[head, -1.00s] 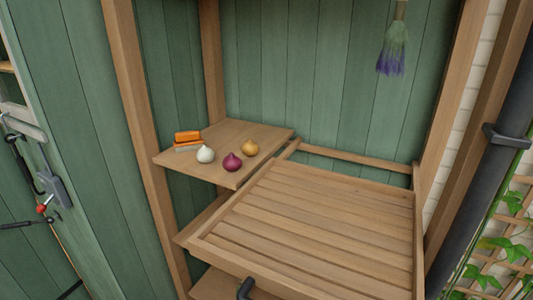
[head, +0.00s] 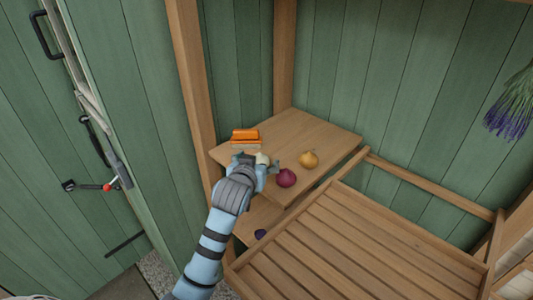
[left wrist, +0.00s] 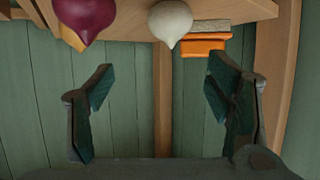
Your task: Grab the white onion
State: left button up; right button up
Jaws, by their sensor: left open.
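The white onion (head: 262,158) sits on the small wooden shelf (head: 323,133), mostly hidden behind my left gripper in the head view. In the left wrist view the white onion (left wrist: 170,20) shows whole near the top, pointed tip down in the picture. My left gripper (head: 262,162) is at the shelf's front left, close to the white onion. Its two fingers stand wide apart and empty in the left wrist view (left wrist: 165,85), with the onion beyond them and roughly centred between them. My right gripper is not in view.
A purple onion (head: 286,178) sits just right of the white one, and a yellow onion (head: 309,159) behind it. A slatted bench top (head: 340,245) lies to the right.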

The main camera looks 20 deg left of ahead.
aim_at(259, 160)
pick_arm(q)
jog(key=x, duration=0.2)
jog(key=a+x, duration=0.1)
jog(key=x, duration=0.2)
jog(key=shift+s+a+f, duration=0.1)
jog(key=shift+f, duration=0.2)
jog(key=w+f, duration=0.1)
jog(key=w, duration=0.1)
jog(key=w+a+f+b, duration=0.1)
jog(key=f, duration=0.1)
jog(key=shift+w+f, duration=0.25)
jog(key=shift+w, duration=0.1)
jog(key=shift+w+a+f, duration=0.1)
jog(key=shift+w, duration=0.2)
jog(key=shift+s, duration=0.15)
jog(key=shift+c, duration=1.4)
jog(key=c, duration=1)
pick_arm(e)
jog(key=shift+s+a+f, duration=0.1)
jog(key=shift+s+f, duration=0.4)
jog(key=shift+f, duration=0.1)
